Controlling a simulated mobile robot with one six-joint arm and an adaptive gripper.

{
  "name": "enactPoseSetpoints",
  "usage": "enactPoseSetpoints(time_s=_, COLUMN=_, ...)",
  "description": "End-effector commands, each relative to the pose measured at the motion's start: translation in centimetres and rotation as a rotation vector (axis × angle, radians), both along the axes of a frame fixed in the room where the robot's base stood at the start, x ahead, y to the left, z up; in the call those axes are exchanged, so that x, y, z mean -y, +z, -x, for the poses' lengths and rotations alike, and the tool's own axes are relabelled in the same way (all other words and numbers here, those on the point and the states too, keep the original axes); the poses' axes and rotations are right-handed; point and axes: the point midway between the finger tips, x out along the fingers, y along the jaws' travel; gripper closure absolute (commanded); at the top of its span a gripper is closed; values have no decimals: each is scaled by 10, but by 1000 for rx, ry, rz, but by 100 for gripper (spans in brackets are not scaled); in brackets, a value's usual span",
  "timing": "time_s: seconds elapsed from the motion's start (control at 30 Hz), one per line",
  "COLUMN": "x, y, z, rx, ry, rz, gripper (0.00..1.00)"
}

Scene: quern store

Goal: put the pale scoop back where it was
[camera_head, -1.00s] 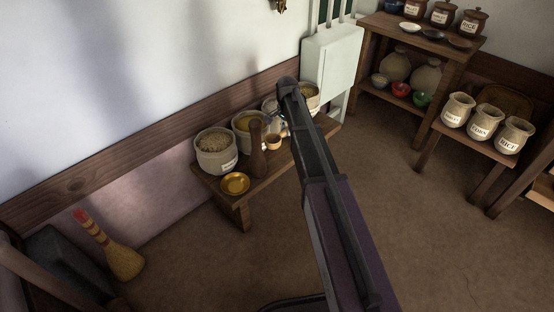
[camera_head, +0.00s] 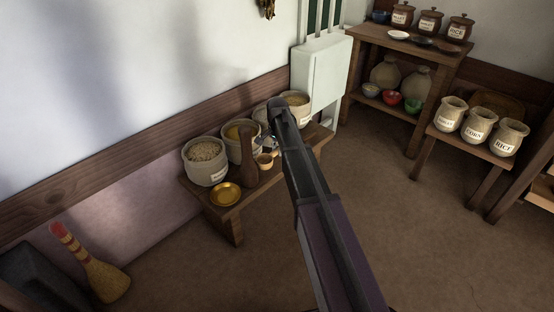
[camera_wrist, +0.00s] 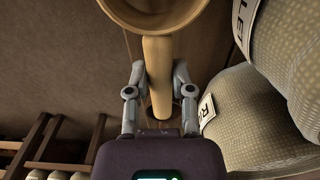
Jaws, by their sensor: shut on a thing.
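The pale scoop (camera_wrist: 158,75) is tan wood with a round bowl and a straight handle. In the wrist view my gripper (camera_wrist: 160,90) is shut on its handle from both sides; the bowl is at the top edge, partly cut off. My arm hides most of the gripper there.
The bench holds several pale crocks, including one of grain (camera_head: 205,163), the upright dark wooden piece (camera_head: 249,165) and a yellow dish (camera_head: 226,194). Two labelled crocks stand close right of my gripper in the wrist view (camera_wrist: 250,110). Shelves and a jar stand (camera_head: 470,145) are right; floor between is clear.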

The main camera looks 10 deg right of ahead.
Motion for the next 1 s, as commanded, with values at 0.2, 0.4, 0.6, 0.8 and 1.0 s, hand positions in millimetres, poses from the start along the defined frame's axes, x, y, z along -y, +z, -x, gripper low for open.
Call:
enactPoseSetpoints(time_s=0.2, x=0, y=0, z=0, rx=0, ry=0, rz=0, gripper=100)
enactPoseSetpoints(time_s=0.4, x=1, y=-10, z=0, rx=0, ry=-1, rz=0, gripper=100)
enactPoseSetpoints(time_s=0.6, x=1, y=-27, z=0, rx=0, ry=-1, rz=0, gripper=100)
enactPoseSetpoints(time_s=0.8, x=1, y=-37, z=0, rx=0, ry=-1, rz=0, gripper=100)
enactPoseSetpoints(time_s=1.0, x=1, y=-37, z=0, rx=0, ry=-1, rz=0, gripper=100)
